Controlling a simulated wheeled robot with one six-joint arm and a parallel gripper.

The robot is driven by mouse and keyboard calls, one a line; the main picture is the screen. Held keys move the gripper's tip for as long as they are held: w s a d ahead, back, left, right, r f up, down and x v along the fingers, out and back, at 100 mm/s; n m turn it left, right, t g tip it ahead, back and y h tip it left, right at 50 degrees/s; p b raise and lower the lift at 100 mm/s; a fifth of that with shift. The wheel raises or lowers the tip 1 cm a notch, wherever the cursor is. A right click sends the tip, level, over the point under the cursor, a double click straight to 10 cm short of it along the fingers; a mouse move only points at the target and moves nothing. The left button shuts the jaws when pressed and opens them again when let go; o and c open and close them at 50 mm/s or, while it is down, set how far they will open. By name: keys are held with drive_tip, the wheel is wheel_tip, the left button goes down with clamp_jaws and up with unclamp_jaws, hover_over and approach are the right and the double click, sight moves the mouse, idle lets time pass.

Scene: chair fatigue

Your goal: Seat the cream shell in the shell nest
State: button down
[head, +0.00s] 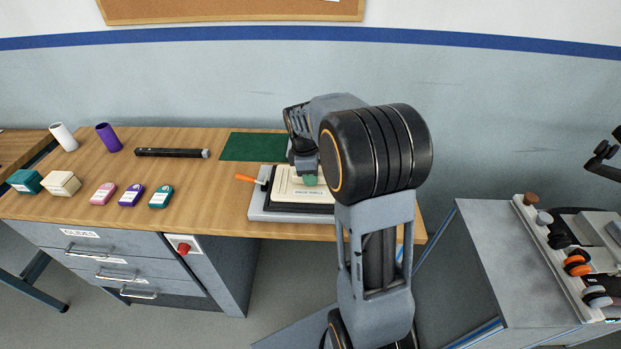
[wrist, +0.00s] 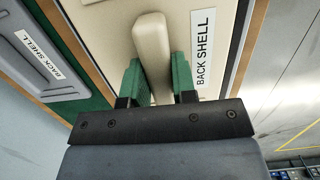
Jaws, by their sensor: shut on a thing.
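The cream shell (head: 288,184) lies flat over a black layer on a grey fixture (head: 257,212) with an orange handle (head: 245,178), near the bench's front edge. In the wrist view it is a cream panel (wrist: 110,38) with a raised cream bar and a white "BACK SHELL" label. My gripper (wrist: 157,68) is shut on that bar, a green pad on each side. In the head view my gripper (head: 309,180) is over the shell, partly hidden by my arm. I cannot tell whether the shell is fully down in the nest.
A green mat (head: 250,147) lies behind the fixture. A grey plate (wrist: 20,63) labelled "BACK SHELL" shows at left in the wrist view. A grey cabinet (head: 500,265) stands at right.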

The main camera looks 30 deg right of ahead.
drive_tip(key=shift+f, duration=0.75)
drive_tip(key=shift+f, duration=0.2)
drive_tip(key=c, duration=0.9)
unclamp_jaws()
